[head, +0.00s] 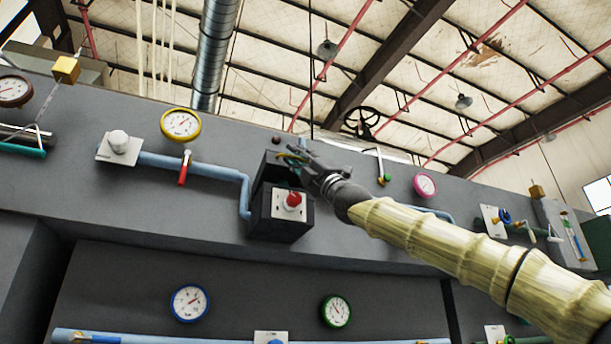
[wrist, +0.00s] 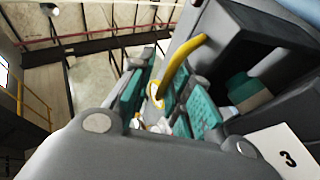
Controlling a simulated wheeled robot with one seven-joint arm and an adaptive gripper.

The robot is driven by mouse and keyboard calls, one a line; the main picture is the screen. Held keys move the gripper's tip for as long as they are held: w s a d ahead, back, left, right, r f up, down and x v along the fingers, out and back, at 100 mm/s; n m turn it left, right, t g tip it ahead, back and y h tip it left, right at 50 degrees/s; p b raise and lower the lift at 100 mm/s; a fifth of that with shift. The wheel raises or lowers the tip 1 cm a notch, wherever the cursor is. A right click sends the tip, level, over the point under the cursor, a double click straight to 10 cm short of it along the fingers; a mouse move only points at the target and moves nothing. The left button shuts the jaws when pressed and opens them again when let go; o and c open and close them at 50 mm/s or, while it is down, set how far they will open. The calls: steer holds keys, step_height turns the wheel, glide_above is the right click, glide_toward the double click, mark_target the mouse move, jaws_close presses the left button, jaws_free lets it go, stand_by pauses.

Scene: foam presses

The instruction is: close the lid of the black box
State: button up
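The black box (head: 267,214) is mounted on the grey wall panel in the middle of the head view. Its front has a white plate with a red knob (head: 293,199). Its upper part stands open; the lid is hard to tell from the dark box walls. In the wrist view the dark box interior (wrist: 245,55) shows at the right. A curved yellow handle-like piece (wrist: 182,65) runs from the box edge down between my fingers. My gripper (wrist: 165,105) is open, its teal pads apart on either side of this piece. Contact cannot be told. In the head view my gripper (head: 297,158) is at the box's upper part.
A blue pipe (head: 200,168) joins the box from the left, beside a red-handled valve (head: 184,168) and a yellow gauge (head: 181,125). A pink gauge (head: 425,186) is right of the box.

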steer(key=v, duration=1.2)
steer(key=shift+w, duration=0.1)
steer(key=shift+f, duration=0.15)
stand_by(0.5)
